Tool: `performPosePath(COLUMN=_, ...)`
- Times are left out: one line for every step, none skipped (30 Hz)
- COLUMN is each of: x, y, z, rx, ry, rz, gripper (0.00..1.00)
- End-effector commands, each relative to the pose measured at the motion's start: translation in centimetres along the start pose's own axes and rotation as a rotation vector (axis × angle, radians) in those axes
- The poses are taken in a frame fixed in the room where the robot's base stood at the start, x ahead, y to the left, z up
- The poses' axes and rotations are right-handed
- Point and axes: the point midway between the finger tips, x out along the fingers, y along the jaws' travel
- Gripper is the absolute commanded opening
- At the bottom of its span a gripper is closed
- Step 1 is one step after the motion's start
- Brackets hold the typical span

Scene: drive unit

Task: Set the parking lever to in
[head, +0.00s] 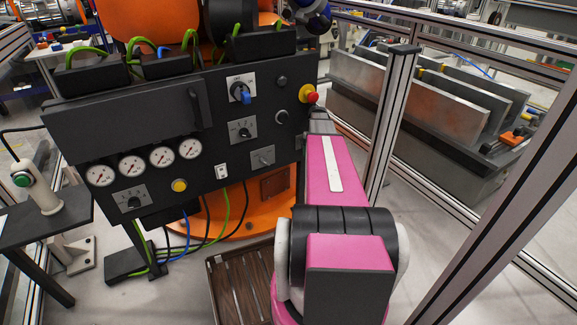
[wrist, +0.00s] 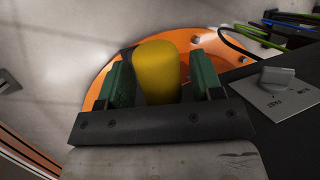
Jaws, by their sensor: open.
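A grey lever on a light plate (wrist: 285,79) shows at the right of the wrist view.
The black panel (head: 150,118) also carries a blue knob (head: 241,93), a red emergency button (head: 309,94), several gauges and a yellow button (head: 179,185). An orange base (head: 231,215) with cables lies below. A metal fence post (head: 393,120) stands right of my arm.

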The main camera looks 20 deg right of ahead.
Motion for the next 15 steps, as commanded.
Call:
performPosePath(x=0.2, y=0.0, z=0.2, rx=-0.006, ry=0.022, rz=0.000, gripper=0.60)
performPosePath(x=0.4, y=0.0, z=0.1, rx=-0.012, ry=0.040, rz=0.002, gripper=0.60)
performPosePath(x=0.6, y=0.1, z=0.1, rx=-0.021, ry=0.068, rz=0.005, gripper=0.60)
performPosePath(x=0.8, y=0.1, z=0.1, rx=-0.028, ry=0.092, rz=0.006, gripper=0.60)
performPosePath(x=1.1, y=0.1, z=0.0, rx=-0.036, ry=0.117, rz=0.007, gripper=0.60)
performPosePath(x=1.4, y=0.2, z=-0.1, rx=-0.048, ry=0.154, rz=0.010, gripper=0.60)
performPosePath(x=1.6, y=0.3, z=-0.2, rx=-0.056, ry=0.182, rz=0.012, gripper=0.60)
performPosePath(x=1.8, y=0.4, z=-0.3, rx=-0.065, ry=0.212, rz=0.015, gripper=0.60)
performPosePath(x=2.1, y=0.5, z=-0.5, rx=-0.077, ry=0.249, rz=0.018, gripper=0.60)
performPosePath(x=2.3, y=0.6, z=-0.6, rx=-0.086, ry=0.279, rz=0.020, gripper=0.60)
performPosePath(x=2.5, y=0.7, z=-0.8, rx=-0.094, ry=0.306, rz=0.023, gripper=0.60)
performPosePath(x=2.7, y=0.8, z=-1.0, rx=-0.107, ry=0.342, rz=0.025, gripper=0.60)
performPosePath(x=2.9, y=0.8, z=-1.1, rx=-0.114, ry=0.369, rz=0.027, gripper=0.60)
performPosePath(x=3.0, y=0.9, z=-1.3, rx=-0.123, ry=0.392, rz=0.029, gripper=0.60)
performPosePath(x=3.2, y=1.0, z=-1.5, rx=-0.132, ry=0.424, rz=0.031, gripper=0.60)
